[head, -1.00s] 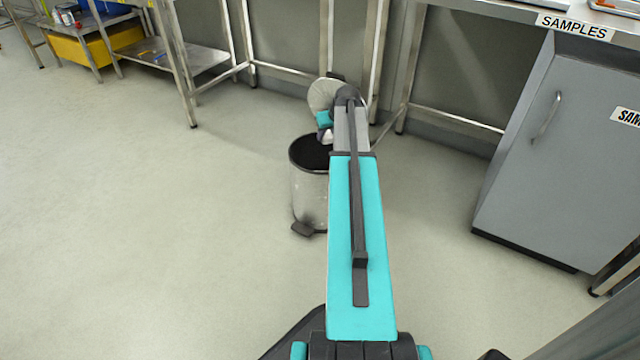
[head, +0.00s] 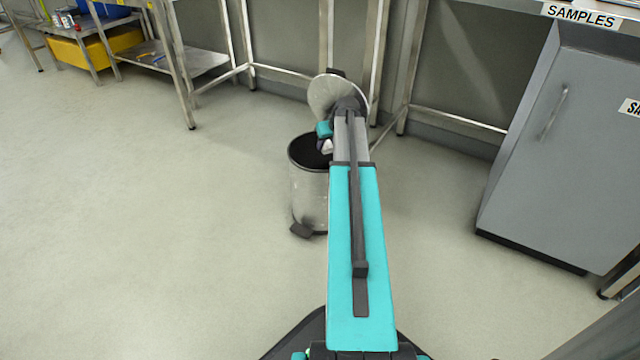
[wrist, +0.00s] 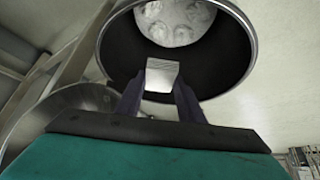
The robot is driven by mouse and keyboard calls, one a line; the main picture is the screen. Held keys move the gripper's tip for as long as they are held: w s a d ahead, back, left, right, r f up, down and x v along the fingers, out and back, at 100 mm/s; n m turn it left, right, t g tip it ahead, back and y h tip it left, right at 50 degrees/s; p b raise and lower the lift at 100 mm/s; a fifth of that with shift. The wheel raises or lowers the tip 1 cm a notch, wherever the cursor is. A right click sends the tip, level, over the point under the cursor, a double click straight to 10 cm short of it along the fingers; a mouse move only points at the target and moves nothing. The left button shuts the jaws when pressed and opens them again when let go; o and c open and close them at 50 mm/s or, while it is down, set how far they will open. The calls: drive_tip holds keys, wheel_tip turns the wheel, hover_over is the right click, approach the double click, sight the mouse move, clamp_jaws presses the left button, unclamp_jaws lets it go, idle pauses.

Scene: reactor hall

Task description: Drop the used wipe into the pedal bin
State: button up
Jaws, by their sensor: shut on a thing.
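The pedal bin (head: 309,203) is a silver cylinder standing on the floor ahead. Its round lid (head: 322,96) is up at the back, partly hidden by my arm. The pedal is at its front foot. In the wrist view, my gripper (wrist: 160,94) is shut on the used wipe (wrist: 162,73), a small white piece between the dark fingers. The wipe lies in front of the dark open mouth of the bin (wrist: 118,62), and pale crumpled-looking shapes show deep inside. In the head view my gripper (head: 325,141) is at the bin's mouth, mostly hidden by my arm.
A grey cabinet (head: 550,150) under a SAMPLES label stands at the right. Steel table legs and rails run along the back wall. A low shelf with a yellow bin (head: 95,45) is at the upper left. The floor left of the bin is clear.

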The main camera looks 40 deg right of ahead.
drive_tip(key=o, duration=1.2)
drive_tip(key=shift+r, duration=0.15)
drive_tip(key=p+v, duration=0.6)
drive_tip(key=v, duration=0.7)
drive_tip(key=shift+s+r, duration=0.2)
drive_tip(key=shift+s, duration=0.05)
